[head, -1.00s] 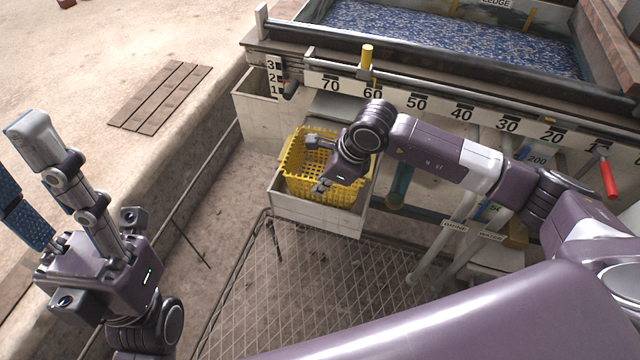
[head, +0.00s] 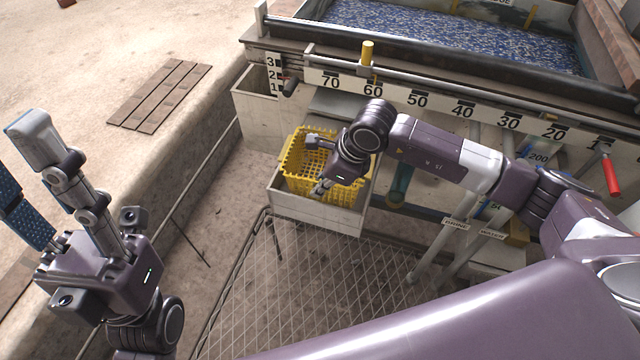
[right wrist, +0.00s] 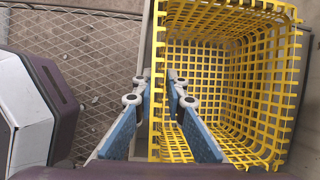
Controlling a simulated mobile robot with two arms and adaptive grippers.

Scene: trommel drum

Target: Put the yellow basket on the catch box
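The yellow basket (head: 297,158) is an open plastic lattice basket. In the head view it sits in the mouth of the pale catch box (head: 315,216), its lower part hidden behind the box's front wall. My right gripper (head: 320,163) is at the basket's right side, fingers spread apart. In the right wrist view, the blue-padded fingers (right wrist: 157,92) stand on either side of the yellow basket's (right wrist: 245,90) near lattice wall, with gaps showing. My left gripper (head: 22,180) is at the far left, open and empty, away from the basket.
A trough with blue speckled contents (head: 450,35) stands behind a numbered rail (head: 440,105). A red-handled lever (head: 610,178) is at the right. A mesh grating (head: 310,280) lies in front of the box. A slatted board (head: 160,97) lies on the left ledge.

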